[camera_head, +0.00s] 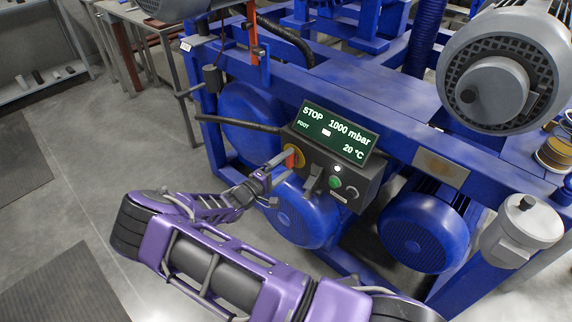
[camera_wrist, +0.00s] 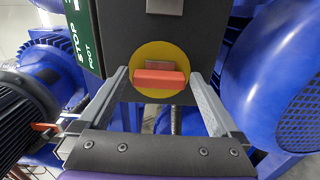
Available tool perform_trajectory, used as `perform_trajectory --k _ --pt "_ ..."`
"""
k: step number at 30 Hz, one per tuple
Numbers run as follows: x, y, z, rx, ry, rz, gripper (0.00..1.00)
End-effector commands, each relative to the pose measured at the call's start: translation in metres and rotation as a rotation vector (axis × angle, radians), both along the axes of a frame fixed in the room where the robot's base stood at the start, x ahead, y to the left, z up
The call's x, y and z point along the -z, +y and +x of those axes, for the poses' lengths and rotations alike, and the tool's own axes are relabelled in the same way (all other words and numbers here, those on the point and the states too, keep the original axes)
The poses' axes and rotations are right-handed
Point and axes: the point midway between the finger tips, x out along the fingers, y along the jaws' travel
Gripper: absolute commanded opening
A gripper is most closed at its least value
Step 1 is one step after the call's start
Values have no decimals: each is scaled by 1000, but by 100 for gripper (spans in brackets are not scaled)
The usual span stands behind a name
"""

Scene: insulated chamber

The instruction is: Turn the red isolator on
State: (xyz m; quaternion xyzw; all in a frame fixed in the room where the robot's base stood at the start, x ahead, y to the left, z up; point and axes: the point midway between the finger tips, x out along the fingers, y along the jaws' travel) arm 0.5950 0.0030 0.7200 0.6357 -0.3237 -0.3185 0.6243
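The red isolator (camera_head: 290,158) is a red handle on a yellow round plate, at the left end of the dark control box (camera_head: 360,193). In the wrist view the red handle (camera_wrist: 160,79) lies crosswise on the yellow disc (camera_wrist: 160,55), which is upright along the box's height. My gripper (camera_head: 278,168) is right in front of the isolator. In the wrist view my gripper (camera_wrist: 160,85) is open, with one finger on each side of the handle and a gap on both sides. Whether the fingertips touch the box cannot be told.
The display (camera_head: 333,132) on the box reads STOP, 1000 mbar, 20 °C. A green button (camera_head: 335,182), a grey knob (camera_head: 352,192) and a grey switch (camera_head: 312,179) sit right of the isolator. Blue frame beams (camera_head: 390,130) and blue motors (camera_head: 428,232) surround the box.

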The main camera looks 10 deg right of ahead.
Motion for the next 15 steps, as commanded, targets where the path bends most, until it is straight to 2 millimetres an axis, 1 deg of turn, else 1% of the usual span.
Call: perform_trajectory --k 8,11,15 --pt "0 2 -1 -1 2 -1 100" --pt "0 10 -6 -3 2 -2 100" --pt "-1 31 -21 -4 1 0 100"
